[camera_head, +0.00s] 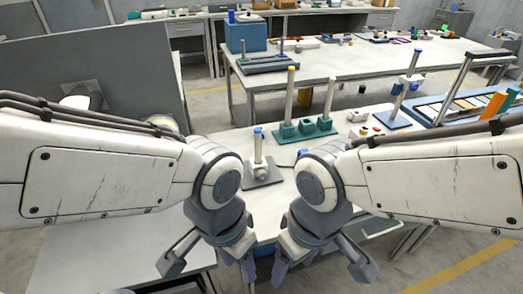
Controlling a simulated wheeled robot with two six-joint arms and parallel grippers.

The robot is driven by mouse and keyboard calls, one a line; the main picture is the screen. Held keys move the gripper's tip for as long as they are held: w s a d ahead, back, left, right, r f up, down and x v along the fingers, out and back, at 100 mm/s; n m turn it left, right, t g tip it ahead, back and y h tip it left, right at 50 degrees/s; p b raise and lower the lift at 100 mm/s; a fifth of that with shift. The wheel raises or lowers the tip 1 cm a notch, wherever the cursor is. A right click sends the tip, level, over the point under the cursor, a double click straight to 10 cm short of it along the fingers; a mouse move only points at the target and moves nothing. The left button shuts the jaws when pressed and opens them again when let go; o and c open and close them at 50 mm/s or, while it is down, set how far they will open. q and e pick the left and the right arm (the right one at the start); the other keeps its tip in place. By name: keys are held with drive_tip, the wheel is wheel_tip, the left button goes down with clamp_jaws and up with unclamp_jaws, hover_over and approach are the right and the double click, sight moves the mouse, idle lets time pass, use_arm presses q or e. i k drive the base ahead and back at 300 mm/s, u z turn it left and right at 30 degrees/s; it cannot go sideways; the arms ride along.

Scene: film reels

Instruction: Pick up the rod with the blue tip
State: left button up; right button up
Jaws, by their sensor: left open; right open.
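A pale upright rod with a blue tip (258,144) stands on a flat grey base (263,174) on the near table, between my two arms. Another upright rod with a blue top (411,69) stands on a blue base (391,120) farther right. My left gripper (211,264) hangs open and empty in front of the near rod, to its left. My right gripper (320,262) hangs open and empty to its right. Neither gripper touches a rod.
A blue rack (470,100) with coloured strips is at the right. A second table (340,62) with tools stands behind. A grey panel (100,75) is at the left.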

sight(257, 131)
drive_tip(key=z, duration=1.45)
drive_tip(key=i, duration=0.9)
drive_tip(key=u, duration=2.5)
